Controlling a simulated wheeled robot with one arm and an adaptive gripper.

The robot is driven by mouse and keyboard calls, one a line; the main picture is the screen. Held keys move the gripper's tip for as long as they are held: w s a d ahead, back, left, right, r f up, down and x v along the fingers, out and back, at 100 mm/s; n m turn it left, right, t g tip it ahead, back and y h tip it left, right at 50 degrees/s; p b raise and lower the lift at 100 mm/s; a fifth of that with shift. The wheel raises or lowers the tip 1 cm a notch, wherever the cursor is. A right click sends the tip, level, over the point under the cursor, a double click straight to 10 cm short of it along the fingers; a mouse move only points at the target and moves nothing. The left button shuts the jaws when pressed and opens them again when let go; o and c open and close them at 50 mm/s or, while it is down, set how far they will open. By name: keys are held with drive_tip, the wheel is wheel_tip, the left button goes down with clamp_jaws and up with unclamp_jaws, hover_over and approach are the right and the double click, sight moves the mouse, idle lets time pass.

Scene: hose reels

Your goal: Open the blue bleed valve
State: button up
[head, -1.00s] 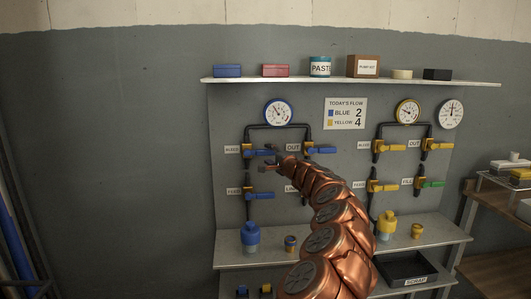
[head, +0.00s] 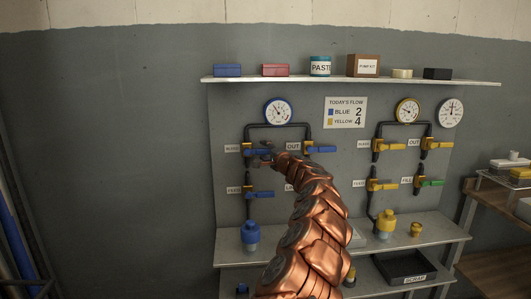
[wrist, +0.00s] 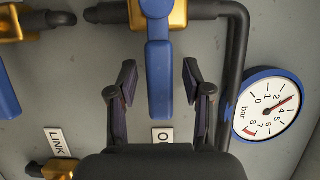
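The blue bleed valve (head: 247,148) is on the left pipe of the blue circuit, beside its BLEED label. Its blue lever (wrist: 159,80) points sideways to the right in the head view, across the upright pipe. My gripper (head: 262,159) is at this lever. In the wrist view, my gripper (wrist: 158,82) is open, with one finger on each side of the lever and a visible gap on both sides. The yellow valve body (wrist: 165,10) shows at the top edge there. My arm hides part of the panel below and to the right.
The blue OUT valve (head: 318,149) sits to the right and the blue feed valve (head: 252,194) below. The blue-rimmed gauge (head: 278,112) is above; it also shows in the wrist view (wrist: 268,104). Yellow valves (head: 385,147) stand further right.

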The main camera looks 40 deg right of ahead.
clamp_jaws()
idle(0.4)
drive_tip(key=shift+w+a, duration=0.1)
drive_tip(key=shift+a, duration=0.05)
